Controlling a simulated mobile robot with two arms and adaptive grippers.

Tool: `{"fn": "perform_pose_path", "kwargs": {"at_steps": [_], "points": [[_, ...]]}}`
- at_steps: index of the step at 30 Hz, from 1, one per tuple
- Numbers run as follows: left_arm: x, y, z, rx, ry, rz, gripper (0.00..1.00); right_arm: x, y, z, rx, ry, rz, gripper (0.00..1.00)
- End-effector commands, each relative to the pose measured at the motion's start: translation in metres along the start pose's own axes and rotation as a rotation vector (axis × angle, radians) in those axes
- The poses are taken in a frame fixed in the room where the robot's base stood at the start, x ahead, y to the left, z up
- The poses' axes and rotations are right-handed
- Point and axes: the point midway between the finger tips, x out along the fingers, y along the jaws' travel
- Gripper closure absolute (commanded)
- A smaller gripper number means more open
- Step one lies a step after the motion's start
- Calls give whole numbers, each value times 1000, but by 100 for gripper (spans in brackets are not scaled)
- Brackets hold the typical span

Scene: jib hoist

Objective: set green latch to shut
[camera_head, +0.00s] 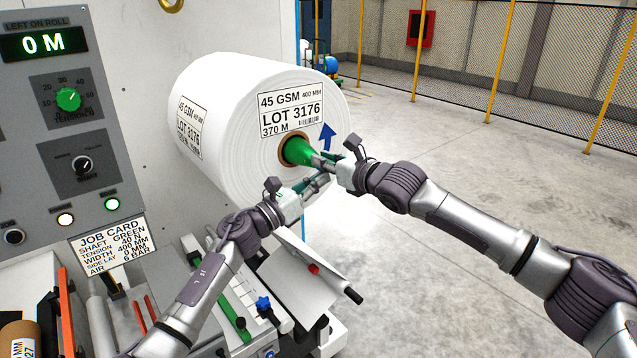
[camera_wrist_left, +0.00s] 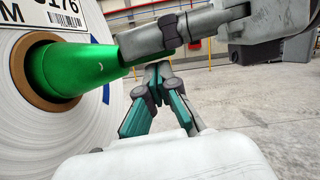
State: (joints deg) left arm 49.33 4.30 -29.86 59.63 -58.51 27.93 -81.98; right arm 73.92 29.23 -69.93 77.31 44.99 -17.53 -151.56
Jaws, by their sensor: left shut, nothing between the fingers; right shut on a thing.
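A green shaft end (camera_head: 298,150) sticks out of the brown core (camera_head: 284,154) of a large white roll. It also shows in the left wrist view (camera_wrist_left: 70,68). My right gripper (camera_head: 320,160) is shut on the outer end of this shaft. In the left wrist view its grey fingers (camera_wrist_left: 138,44) lie against the green end. My left gripper (camera_head: 322,180) is shut and empty just below the right gripper. Its fingertips (camera_wrist_left: 155,70) come together below the right fingers. I cannot make out a green latch for sure; my grippers may hide it.
The white roll (camera_head: 225,125) sits at the machine's wall. A control panel (camera_head: 65,130) and a job card (camera_head: 112,247) are at left. The floor at right is clear up to a mesh fence.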

Motion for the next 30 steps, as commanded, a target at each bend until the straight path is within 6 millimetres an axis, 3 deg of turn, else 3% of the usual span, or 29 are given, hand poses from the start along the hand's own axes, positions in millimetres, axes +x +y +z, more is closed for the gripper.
{"fn": "perform_pose_path", "kwargs": {"at_steps": [12, 13, 17, 30], "points": [[4, -2, 16, 2, -9, 0, 100, 0, -1, 1, 0, -1, -1, 100], [4, -2, 17, 2, -10, -1, 100, 0, -1, 1, 0, 0, -1, 79], [4, -2, 17, 2, -9, -1, 100, 0, 0, 0, 0, 1, -1, 58], [3, -1, 12, 0, -2, 0, 100, -7, -1, -1, 1, 1, 0, 58]]}}
